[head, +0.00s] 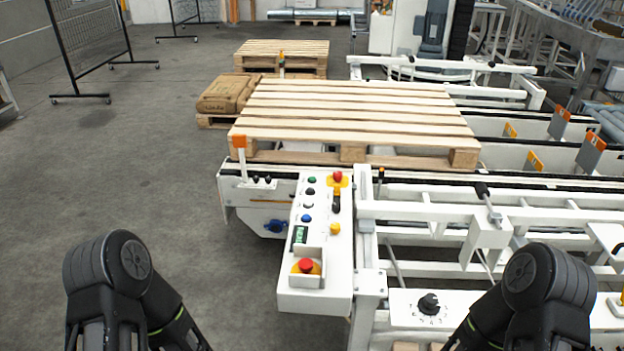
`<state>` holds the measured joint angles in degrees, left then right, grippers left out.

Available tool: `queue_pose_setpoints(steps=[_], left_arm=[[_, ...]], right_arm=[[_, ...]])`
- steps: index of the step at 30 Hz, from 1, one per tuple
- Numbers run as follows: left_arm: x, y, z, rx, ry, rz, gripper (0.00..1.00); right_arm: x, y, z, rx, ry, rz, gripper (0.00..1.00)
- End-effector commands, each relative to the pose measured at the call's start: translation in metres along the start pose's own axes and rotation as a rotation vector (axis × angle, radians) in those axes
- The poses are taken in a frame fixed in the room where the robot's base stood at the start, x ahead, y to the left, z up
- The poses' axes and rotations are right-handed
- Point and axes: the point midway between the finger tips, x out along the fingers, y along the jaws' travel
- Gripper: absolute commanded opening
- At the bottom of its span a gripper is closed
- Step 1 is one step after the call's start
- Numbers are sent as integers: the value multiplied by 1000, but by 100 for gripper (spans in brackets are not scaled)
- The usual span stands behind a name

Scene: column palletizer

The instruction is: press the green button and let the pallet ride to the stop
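The green button (311,180) is the small dark-green one at the top left of the white control panel (323,262). Black, white, blue, yellow and red buttons share the panel. A wooden pallet (352,110) lies on the conveyor (420,181) behind the panel, its left end near an orange-topped post (240,150). Which part is the stop I cannot tell. My two dark arms show at the lower left and lower right corners, well apart from the panel. Both grippers are out of view.
A stack of pallets (283,49) and brown sacks (223,95) stand behind the pallet at the left. White rails (430,209) and a black dial (429,303) lie right of the panel. The grey floor (140,170) at the left is clear, with mesh fences (95,45) further back.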

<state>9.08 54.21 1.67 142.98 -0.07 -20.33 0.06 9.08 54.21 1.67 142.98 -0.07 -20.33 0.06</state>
Motion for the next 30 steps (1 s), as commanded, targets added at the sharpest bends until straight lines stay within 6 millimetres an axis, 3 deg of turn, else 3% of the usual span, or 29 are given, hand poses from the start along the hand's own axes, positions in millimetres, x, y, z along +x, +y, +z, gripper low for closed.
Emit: queue_pose_setpoints(steps=[3,21,30], left_arm=[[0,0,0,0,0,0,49],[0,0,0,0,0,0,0],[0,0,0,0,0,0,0]], right_arm=[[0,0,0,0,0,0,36],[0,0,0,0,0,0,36],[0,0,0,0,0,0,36]])
